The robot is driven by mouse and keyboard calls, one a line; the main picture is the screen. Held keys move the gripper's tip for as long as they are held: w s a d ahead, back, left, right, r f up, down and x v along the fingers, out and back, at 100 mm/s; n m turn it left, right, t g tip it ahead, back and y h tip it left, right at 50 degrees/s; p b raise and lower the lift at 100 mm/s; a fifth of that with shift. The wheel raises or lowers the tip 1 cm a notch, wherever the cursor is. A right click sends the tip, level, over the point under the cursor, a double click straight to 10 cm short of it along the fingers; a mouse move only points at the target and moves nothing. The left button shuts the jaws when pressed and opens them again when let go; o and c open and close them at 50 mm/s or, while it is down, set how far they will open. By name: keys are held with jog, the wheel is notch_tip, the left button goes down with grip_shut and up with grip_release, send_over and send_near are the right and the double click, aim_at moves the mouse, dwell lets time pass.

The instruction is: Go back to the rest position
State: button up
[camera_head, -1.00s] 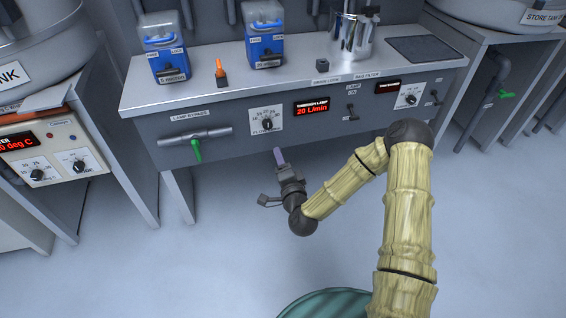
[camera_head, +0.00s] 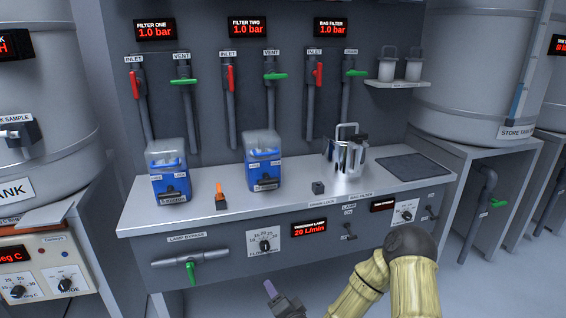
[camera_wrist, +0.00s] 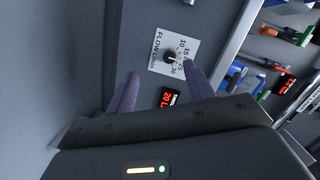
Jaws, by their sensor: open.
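My gripper (camera_head: 270,288) is at the bottom of the head view, in front of the grey bench front and below the flow dial (camera_head: 265,244). In the wrist view my gripper (camera_wrist: 163,88) shows two purple fingers spread apart with nothing between them. The flow dial (camera_wrist: 172,58), a black knob on a white plate, lies beyond the fingertips, and they look clear of it. Most of my arm's lower part is cut off by the bottom edge of the head view.
A lamp bypass valve (camera_head: 190,262) with a green handle sticks out of the front. The floor before the bench looks clear.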

jog(key=s+d+r+n+g+h+p, duration=0.1)
jog(key=s+d+r+n+g+h, duration=0.25)
jog(key=s+d+r+g, duration=0.45)
jog(key=s+d+r+n+g+h, duration=0.35)
jog(key=s+d, duration=0.55)
jog(key=s, duration=0.3)
notch_tip(320, 180, up, 39)
jog(key=p, duration=3.8)
jog(key=shift+s+f+n+g, duration=0.2)
jog(key=shift+s+n+g, duration=0.1)
jog(key=shift+n+g, duration=0.1)
jog(key=shift+d, duration=0.1)
